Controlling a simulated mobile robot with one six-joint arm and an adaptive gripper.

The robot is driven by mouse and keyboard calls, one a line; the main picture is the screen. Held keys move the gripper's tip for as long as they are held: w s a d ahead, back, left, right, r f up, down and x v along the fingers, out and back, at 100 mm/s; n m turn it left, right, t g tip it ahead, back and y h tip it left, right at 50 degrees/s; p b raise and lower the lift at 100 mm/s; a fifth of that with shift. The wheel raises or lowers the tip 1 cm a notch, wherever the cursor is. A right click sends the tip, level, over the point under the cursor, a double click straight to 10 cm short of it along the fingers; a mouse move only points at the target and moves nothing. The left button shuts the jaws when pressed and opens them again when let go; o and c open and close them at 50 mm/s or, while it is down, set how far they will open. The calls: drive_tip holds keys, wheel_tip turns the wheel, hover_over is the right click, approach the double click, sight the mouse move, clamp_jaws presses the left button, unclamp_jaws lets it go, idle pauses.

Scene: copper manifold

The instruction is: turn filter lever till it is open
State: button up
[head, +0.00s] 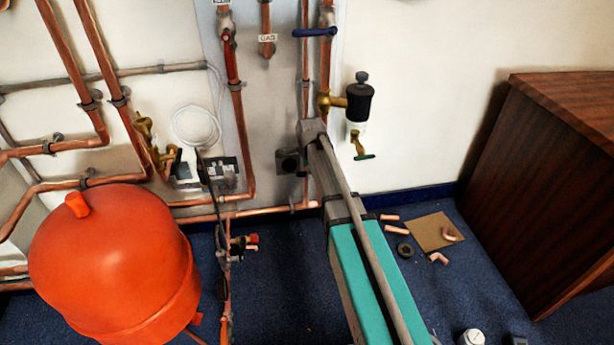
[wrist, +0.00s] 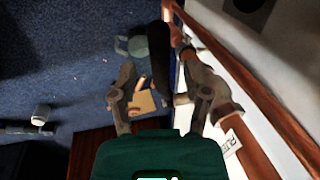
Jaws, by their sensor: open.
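In the head view a filter-like unit (head: 360,101) with a black top and clear bowl hangs from a brass fitting on a vertical copper pipe. A blue lever (head: 315,32) lies level across that pipe, above the fitting. A small green handle (head: 364,157) is at the unit's bottom. I cannot tell which is the filter lever. My gripper (wrist: 161,88) is open in the wrist view; my arm hides it in the head view. A long black bar (wrist: 156,60) shows between its fingers, apart from both; I cannot tell whether it is a lever.
A red lever (head: 230,55) is on a pipe further left. An orange tank (head: 110,262) stands at lower left and a wooden cabinet (head: 550,190) at right. Cardboard (head: 435,231) and copper elbows lie on the blue floor. The wall right of the filter is clear.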

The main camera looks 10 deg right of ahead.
drive_tip(key=shift+w+f+b, duration=0.15)
drive_tip(key=shift+f+b, duration=0.3)
drive_tip(key=shift+f, duration=0.25)
clamp_jaws()
